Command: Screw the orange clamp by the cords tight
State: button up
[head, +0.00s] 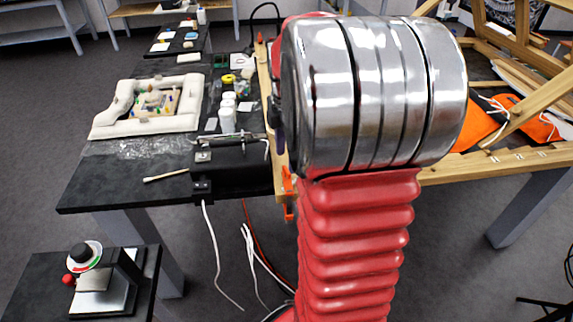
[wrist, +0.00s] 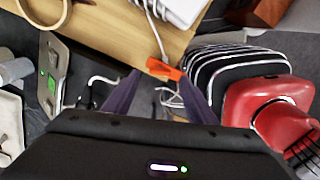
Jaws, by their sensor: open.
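In the wrist view, the orange clamp (wrist: 163,69) sits at the edge of a wooden board, with white cord beside it. My gripper (wrist: 157,80) is open, its two purple fingers spread to the left and right of the clamp. I cannot tell whether they touch it. In the head view, an orange clamp (head: 288,193) is on the near end of the wooden frame, just left of my red arm. White cords (head: 249,243) hang below it. My arm hides most of the gripper in the head view.
A black table (head: 95,189) on the left holds a padded white frame (head: 110,121), small bottles and a dark device (head: 230,172). The wooden frame (head: 455,167) with orange bags (head: 480,122) extends right. A low stand with a dial (head: 85,256) is at lower left.

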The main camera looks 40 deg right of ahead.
aim_at(287, 169)
jog(key=shift+f, duration=2.05)
jog(key=c, duration=1.1)
